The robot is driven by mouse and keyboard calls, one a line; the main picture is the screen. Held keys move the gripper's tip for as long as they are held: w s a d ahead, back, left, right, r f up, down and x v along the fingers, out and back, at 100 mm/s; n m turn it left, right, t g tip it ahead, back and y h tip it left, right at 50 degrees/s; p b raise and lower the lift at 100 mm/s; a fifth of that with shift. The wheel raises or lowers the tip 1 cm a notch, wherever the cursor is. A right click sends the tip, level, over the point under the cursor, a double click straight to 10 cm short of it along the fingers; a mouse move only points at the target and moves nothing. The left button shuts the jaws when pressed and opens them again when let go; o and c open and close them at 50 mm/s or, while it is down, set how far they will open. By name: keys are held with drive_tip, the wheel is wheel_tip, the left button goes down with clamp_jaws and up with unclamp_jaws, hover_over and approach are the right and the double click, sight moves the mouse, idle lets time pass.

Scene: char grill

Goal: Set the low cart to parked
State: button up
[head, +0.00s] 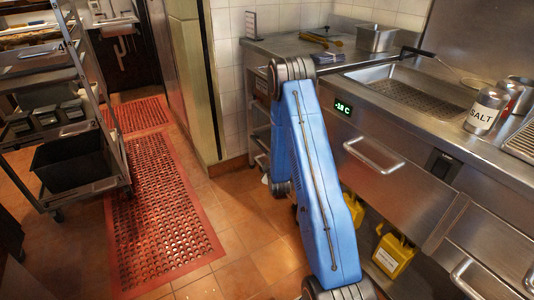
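A wheeled metal rack (106,125) with several shelves stands at the left in the head view. Its uprights rise out of the top of the picture, and a caster shows at its foot on the tile floor. I cannot tell whether this rack is the low cart, and no other cart shows clearly. No parked mark or brake setting can be made out. My blue arm rises from the bottom centre and bends at the top near the counter.
Red perforated mats (160,215) cover the aisle right of the rack. A black bin (72,163) sits on the rack's bottom shelf. A steel counter (400,135) with drawers fills the right, with yellow jugs (392,256) beneath. Bare tile lies between mats and arm.

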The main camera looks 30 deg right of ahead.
sight(263, 150)
drive_tip(key=x, duration=1.6)
drive_tip(key=shift+w+d+r, duration=0.15)
drive_tip(key=shift+d+r, duration=0.05)
drive_tip(key=shift+d, duration=0.1)
clamp_jaws()
